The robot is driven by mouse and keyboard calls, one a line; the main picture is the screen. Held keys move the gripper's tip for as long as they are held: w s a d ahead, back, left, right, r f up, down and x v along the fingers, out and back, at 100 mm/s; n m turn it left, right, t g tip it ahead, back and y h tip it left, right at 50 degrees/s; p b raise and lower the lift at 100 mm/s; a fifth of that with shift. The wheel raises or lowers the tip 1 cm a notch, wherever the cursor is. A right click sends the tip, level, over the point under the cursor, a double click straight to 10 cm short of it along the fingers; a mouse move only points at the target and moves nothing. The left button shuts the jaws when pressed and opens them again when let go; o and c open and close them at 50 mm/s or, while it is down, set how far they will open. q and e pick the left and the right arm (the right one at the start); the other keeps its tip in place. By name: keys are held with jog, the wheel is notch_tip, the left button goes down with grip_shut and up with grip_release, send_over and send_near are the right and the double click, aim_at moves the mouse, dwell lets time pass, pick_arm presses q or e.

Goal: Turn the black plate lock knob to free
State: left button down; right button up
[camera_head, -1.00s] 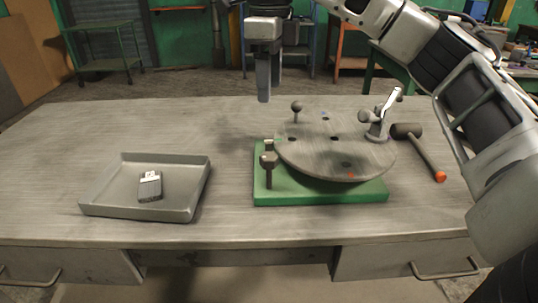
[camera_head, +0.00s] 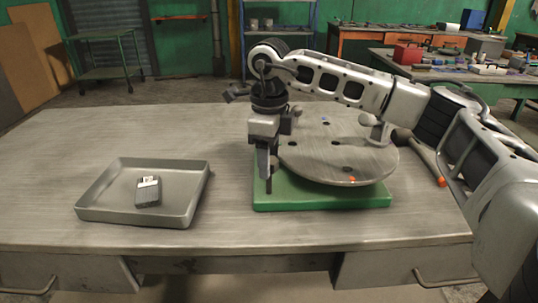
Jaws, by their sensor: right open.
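A round grey plate (camera_head: 340,160) with several dark holes and an orange mark on its near edge sits on a green base (camera_head: 325,200). The lock knob, seen earlier on a short post at the base's left side, is now mostly covered by my right gripper (camera_head: 268,170). That gripper points down at the plate's left edge, with its fingers open around or right beside the knob; I cannot tell which, nor whether they touch it. My left gripper is not in view.
A mallet with an orange-ended handle (camera_head: 430,160) lies right of the plate.

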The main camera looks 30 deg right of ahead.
jog(key=c, duration=1)
jog(key=shift+n, duration=0.4)
jog(key=n, duration=0.5)
jog(key=shift+n, duration=0.3)
jog(key=n, duration=0.5)
jog(key=shift+n, duration=0.4)
jog(key=o, duration=1)
